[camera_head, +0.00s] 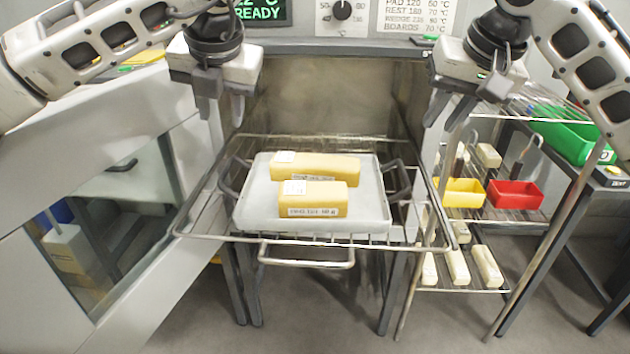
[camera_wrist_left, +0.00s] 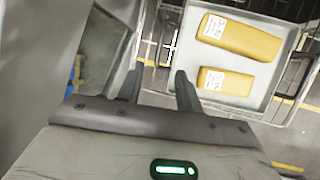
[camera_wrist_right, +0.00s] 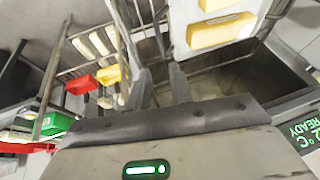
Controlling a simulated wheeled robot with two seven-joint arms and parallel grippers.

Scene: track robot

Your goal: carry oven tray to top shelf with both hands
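The oven tray (camera_head: 365,211) is light grey with a dark handle at each side. It rests on a wire rack (camera_head: 193,220) that sticks out of the open oven (camera_head: 325,95). Two yellow labelled blocks lie on it, a rear one (camera_head: 330,168) and a front one (camera_head: 325,198). My left gripper (camera_head: 222,108) is open and empty, above and left of the tray. My right gripper (camera_head: 451,110) is open and empty, above and right of the tray. The tray also shows in the left wrist view (camera_wrist_left: 190,70) and, cut off, in the right wrist view (camera_wrist_right: 180,30).
A wire shelf rack on the right holds a yellow bin (camera_head: 460,192), a red bin (camera_head: 514,195) and several pale blocks. A green bin (camera_head: 570,135) stands higher at far right. The open oven door (camera_head: 120,190) fills the left side. The rack has a front handle (camera_head: 305,263).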

